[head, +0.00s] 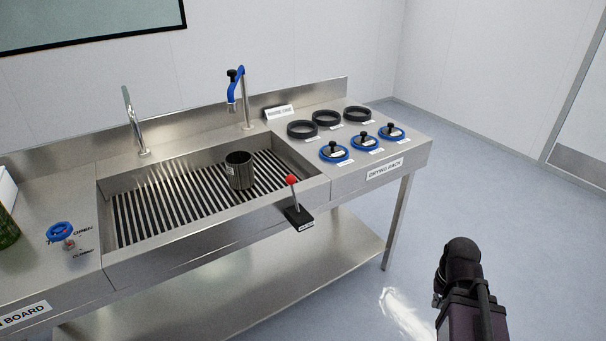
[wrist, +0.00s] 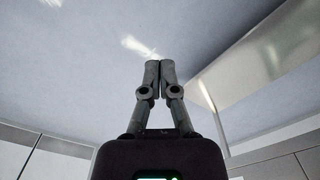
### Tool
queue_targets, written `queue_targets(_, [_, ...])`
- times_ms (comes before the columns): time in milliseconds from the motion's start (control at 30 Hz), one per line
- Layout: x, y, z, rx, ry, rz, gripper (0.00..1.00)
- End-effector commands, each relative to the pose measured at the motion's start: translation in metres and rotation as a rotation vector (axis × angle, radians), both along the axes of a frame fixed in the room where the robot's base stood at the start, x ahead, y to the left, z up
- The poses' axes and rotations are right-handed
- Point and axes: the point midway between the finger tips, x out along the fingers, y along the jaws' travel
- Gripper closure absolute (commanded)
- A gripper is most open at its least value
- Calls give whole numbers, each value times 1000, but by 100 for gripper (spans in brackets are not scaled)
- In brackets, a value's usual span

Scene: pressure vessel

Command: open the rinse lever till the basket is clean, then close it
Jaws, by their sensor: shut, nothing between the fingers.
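The rinse lever (head: 293,196) has a red ball knob and a black base on the front edge of the sink. It stands close to upright, leaning a little to the left. The basket (head: 239,170), a dark cylinder, stands upright on the slatted sink grate, left of the lever. No water shows falling on it, and whether it is clean I cannot tell. My gripper (wrist: 158,65) is shut and empty in the wrist view, above the floor. In the head view part of my arm shows at the lower right, apart from the bench and lever.
A blue-handled spray tap (head: 238,90) and a plain tap (head: 133,122) stand behind the sink. The drying rack (head: 352,152) at right holds black rings and blue-rimmed lids. A blue valve wheel (head: 60,232) is at left. The floor (head: 500,180) right of the bench is clear.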

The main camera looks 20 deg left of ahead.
Motion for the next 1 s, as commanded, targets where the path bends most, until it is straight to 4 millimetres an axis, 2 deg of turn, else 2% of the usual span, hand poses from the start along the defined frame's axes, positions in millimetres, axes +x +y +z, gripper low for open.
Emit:
queue_targets(700, [1,2,1,-8,-4,-9,100])
queue_targets(800, [4,6,2,-26,-13,-33,100])
queue_targets(1000, [16,27,9,-99,-62,-130,100])
